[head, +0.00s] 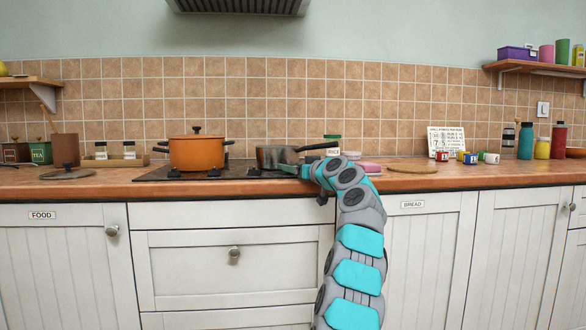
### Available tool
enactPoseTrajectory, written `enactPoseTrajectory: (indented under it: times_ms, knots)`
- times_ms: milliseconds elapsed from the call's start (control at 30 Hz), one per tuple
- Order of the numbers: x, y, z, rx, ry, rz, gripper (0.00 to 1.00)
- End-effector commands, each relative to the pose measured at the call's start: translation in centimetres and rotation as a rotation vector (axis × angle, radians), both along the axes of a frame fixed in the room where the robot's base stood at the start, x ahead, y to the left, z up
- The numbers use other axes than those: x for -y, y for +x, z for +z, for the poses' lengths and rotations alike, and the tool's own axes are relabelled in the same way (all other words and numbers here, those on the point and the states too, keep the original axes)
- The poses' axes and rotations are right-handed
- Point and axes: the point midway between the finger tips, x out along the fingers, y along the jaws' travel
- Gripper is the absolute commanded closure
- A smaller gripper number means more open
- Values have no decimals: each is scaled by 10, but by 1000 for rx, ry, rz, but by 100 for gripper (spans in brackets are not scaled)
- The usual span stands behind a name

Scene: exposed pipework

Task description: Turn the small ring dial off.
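No ring dial can be made out in the head view. The black hob (222,172) is set in the wooden worktop, and its right end is partly covered by my arm. My gripper (288,168) is over the right part of the hob, in front of the dark saucepan (270,157). It is small and seen from behind, so its fingers and anything between them cannot be made out. I cannot tell whether it touches the pan or the hob.
An orange pot (196,154) with a lid stands on the hob's left. A dark lid (67,173) lies further left. A round wooden board (412,168), several small mugs (470,158) and a white card (446,140) are at the right. White cupboards (235,255) front the worktop.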

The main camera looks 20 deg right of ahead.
Motion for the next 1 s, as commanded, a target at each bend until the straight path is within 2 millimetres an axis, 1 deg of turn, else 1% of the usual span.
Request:
enactPoseTrajectory:
  times_ms: [267, 367, 467, 600, 800, 1000]
  knots:
    - [0, 0, -1, -1, 0, 0, 24]
    - [0, -4, 0, 2, -1, 0, 24]
    - [0, -12, 0, 4, -2, 1, 24]
    - [3, -28, -3, 2, 0, 3, 24]
    - [10, -55, -2, 2, -1, 0, 24]
    - [14, -72, -1, 1, 0, 0, 24]
